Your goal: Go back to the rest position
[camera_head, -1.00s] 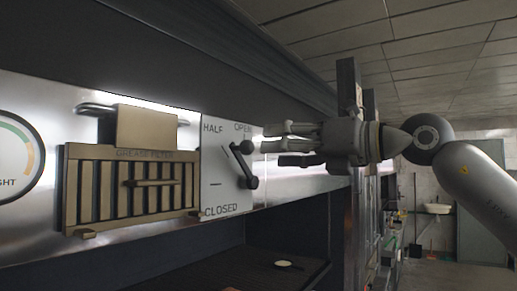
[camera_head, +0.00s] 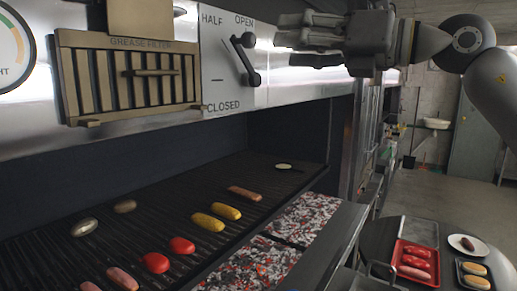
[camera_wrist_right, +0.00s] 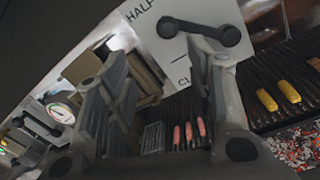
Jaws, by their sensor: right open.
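My right gripper (camera_head: 298,38) is open and empty at the upper right of the head view. It is in front of the hood panel, to the right of the black lever (camera_head: 245,58) and apart from it in that view. The lever sits on a white plate marked HALF, OPEN and CLOSED, with its upper end near OPEN. In the right wrist view the open fingers (camera_wrist_right: 160,100) stand wide apart, with the lever (camera_wrist_right: 205,32) beyond them at the top. My left gripper is not in view.
The grease filter (camera_head: 130,75) hangs left of the lever plate. Below lies the grill grate (camera_head: 150,215) with sausages, tomatoes and corn, beside glowing coals (camera_head: 300,220). A red tray (camera_head: 415,262) of sausages and a plate (camera_head: 467,243) stand at lower right. Open floor lies beyond.

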